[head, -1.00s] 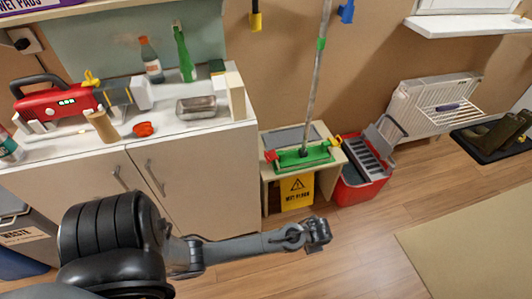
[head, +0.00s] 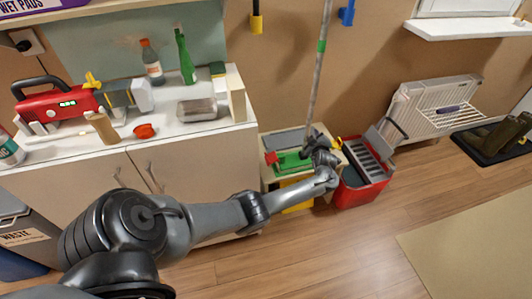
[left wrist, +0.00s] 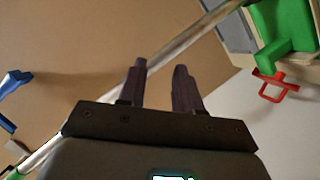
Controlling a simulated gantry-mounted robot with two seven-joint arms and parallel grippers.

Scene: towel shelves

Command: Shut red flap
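The red flap (head: 271,158) sits at the left end of the green mop head (head: 292,163), which lies on a small low stand. In the left wrist view the red flap (left wrist: 272,86) is a loop sticking out from the end of the green mop head (left wrist: 284,38). My left gripper (head: 326,153) is over the right part of the mop head, apart from the flap and hiding that end. In the left wrist view its two fingers (left wrist: 159,75) are apart with nothing clearly held; the grey mop pole (left wrist: 196,32) passes behind them. My right gripper is not in view.
The mop pole (head: 318,75) rises steeply from the mop head. A red bucket (head: 360,185) with a grey wringer stands just right of the stand. A white cabinet (head: 195,175) is on the left. The wooden floor (head: 340,245) in front is clear.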

